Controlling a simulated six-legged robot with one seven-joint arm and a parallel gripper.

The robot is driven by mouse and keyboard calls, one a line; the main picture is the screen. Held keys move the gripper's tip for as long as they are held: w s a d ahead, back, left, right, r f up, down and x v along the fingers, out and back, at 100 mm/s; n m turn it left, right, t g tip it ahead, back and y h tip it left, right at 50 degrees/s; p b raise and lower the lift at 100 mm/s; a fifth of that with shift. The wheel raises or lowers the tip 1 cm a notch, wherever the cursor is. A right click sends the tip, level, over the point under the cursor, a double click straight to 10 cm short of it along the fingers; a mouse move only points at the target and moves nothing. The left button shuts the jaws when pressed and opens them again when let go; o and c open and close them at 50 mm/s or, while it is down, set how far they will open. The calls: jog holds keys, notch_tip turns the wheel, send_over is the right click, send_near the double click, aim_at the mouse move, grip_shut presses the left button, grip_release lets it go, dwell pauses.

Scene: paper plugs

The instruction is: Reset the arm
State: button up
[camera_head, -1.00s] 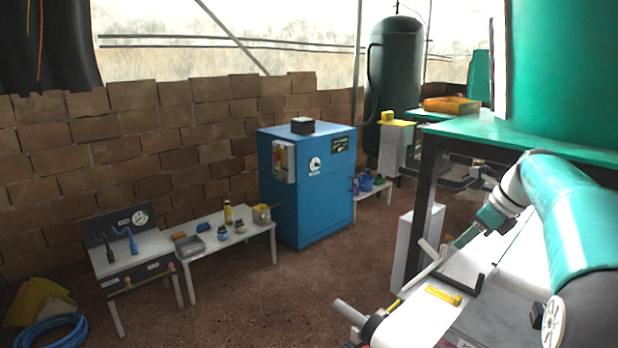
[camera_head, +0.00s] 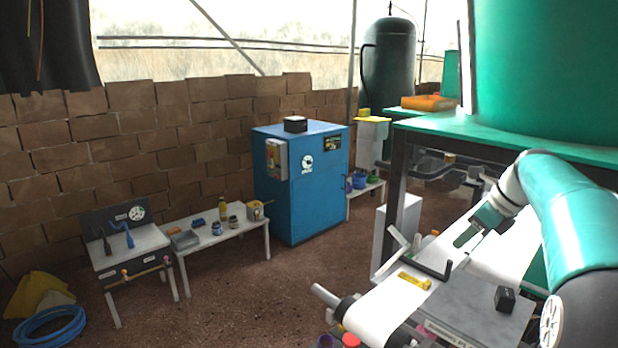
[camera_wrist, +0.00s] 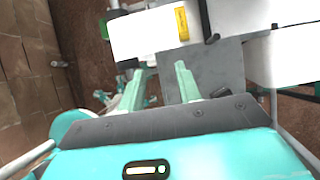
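My arm reaches in from the right side of the head view, over a machine with a white paper strip (camera_head: 375,322). My gripper (camera_head: 463,238) hangs above this machine near a dark bent bar. In the wrist view my gripper (camera_wrist: 158,78) shows two green fingers spread apart with nothing between them. A yellow block (camera_head: 415,281) lies on the machine's white surface, apart from the fingers. It also shows in the wrist view (camera_wrist: 182,24). A small black cube (camera_head: 505,298) sits on the machine's grey top.
A green-topped table (camera_head: 420,122) with a large green tank (camera_head: 545,70) stands behind my arm. A blue cabinet (camera_head: 300,195) and a low white bench (camera_head: 225,240) with jars stand along the brick wall.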

jog(key=s+a+r+n+h, duration=0.1)
jog(key=s+a+n+h, duration=0.1)
jog(key=s+a+n, duration=1.1)
jog(key=s+a+f+n+h, duration=0.1)
jog(key=s+a+f+n, duration=0.2)
jog(key=s+n, duration=0.4)
jog(key=s+a+f+n+t+h, duration=0.1)
jog(key=s+a+f+n, duration=0.2)
jog(key=s+f+n, duration=0.3)
jog(key=s+n, duration=0.1)
jog(key=s, duration=0.4)
jog(key=shift+a+f, duration=0.2)
jog(key=shift+a, duration=0.1)
